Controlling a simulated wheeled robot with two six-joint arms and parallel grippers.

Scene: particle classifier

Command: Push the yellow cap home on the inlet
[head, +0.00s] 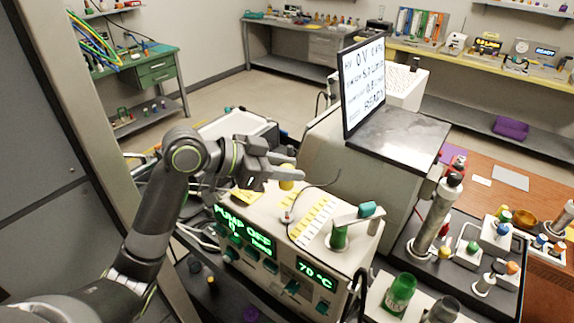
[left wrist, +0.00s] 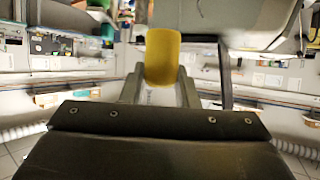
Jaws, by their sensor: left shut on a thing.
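My left gripper (head: 290,174) is shut on the yellow cap (head: 287,184) and holds it above the top of the cream instrument box. The cap also shows between the fingers in the left wrist view (left wrist: 162,58) as a smooth yellow cylinder. A small round fitting (head: 287,216), with a thin dark cable near it, stands on the box top below the cap. It may be the inlet; I cannot tell for sure. The cap appears apart from this fitting. My right gripper is not in view.
The cream box (head: 275,245) shows green "PUMP OFF" and "70 °C" displays. A green post with a lever (head: 340,235) stands at its right end. A larger cabinet with a screen (head: 362,85) rises behind. A dark tray (head: 465,270) with several fittings lies to the right.

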